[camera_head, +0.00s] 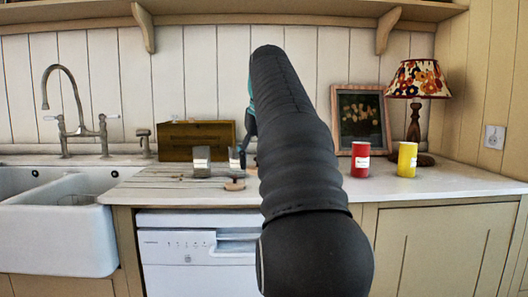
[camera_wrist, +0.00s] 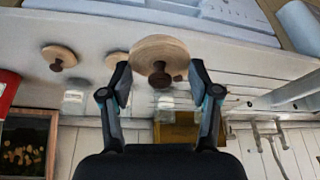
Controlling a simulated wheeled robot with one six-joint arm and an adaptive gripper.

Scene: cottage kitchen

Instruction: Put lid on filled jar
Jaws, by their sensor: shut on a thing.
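My gripper (camera_wrist: 160,74) is shut on a round pale wooden lid (camera_wrist: 160,45), its fingers at either side of the rim and the dark knob towards the wrist. In the head view my arm hides the held lid and most of the gripper. Two clear jars stand on the counter, a left one (camera_head: 201,162) and a right one (camera_head: 236,160), both with pale labels. The wrist view also shows jars, one (camera_wrist: 74,102) left of the fingers and one (camera_wrist: 164,103) between them. I cannot tell which jar is filled. Another wooden lid (camera_head: 235,185) lies on the counter.
A wooden box (camera_head: 196,138) stands behind the jars. The sink (camera_head: 60,225) and tap (camera_head: 75,115) are at left. A red can (camera_head: 360,164), yellow can (camera_head: 407,164), framed picture (camera_head: 360,118) and lamp (camera_head: 414,115) stand at right. The right front counter is clear.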

